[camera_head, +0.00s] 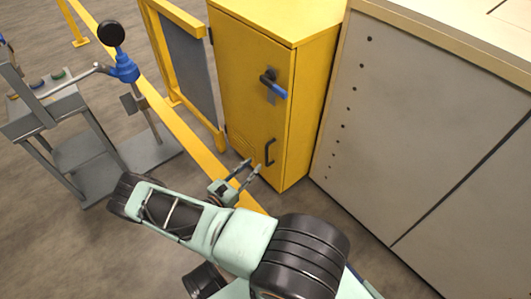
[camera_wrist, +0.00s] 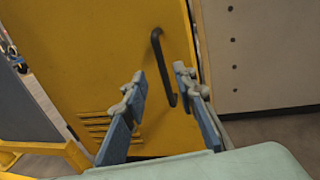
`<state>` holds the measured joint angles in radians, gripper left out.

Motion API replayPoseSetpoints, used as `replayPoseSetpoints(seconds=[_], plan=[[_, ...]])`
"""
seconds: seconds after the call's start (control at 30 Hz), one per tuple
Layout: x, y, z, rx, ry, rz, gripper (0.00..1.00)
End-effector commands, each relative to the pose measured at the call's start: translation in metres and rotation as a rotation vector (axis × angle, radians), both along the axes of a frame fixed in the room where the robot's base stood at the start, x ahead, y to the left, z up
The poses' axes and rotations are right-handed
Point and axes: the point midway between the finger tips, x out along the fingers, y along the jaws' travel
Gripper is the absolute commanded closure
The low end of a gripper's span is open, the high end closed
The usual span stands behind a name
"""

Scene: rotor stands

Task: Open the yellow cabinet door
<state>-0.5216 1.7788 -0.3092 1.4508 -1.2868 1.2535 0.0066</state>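The yellow cabinet (camera_head: 257,85) stands upright with its door (camera_head: 245,120) facing me, and the door looks closed. A black bar handle (camera_head: 269,152) is low on the door near its right edge. A blue-tipped latch lever (camera_head: 273,85) is higher on the same door. My gripper (camera_head: 251,169) is open and empty, just in front of the lower part of the door. In the wrist view my gripper (camera_wrist: 158,80) has its two fingers apart, with the black handle (camera_wrist: 162,65) seen between and beyond them. Contact with the handle is not visible.
A large grey cabinet (camera_head: 420,130) stands close on the right. A yellow frame with a dark panel (camera_head: 190,65) is to the left. A grey stand with a blue fitting (camera_head: 124,68) is at far left. A yellow line (camera_head: 155,100) crosses the floor.

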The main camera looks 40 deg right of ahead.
Motion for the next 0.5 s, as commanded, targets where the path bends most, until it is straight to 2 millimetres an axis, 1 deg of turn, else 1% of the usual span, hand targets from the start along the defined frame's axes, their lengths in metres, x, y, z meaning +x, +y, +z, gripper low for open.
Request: replayPoseSetpoints(seconds=[0.3, 0.4, 0.5], plan=[[0.015, -0.057, -0.001, -0.001, -0.001, -0.005, 0.74], [0.020, -0.073, -0.001, 0.000, -0.001, -0.005, 0.74], [0.024, -0.084, -0.001, 0.001, -0.002, -0.003, 0.74]])
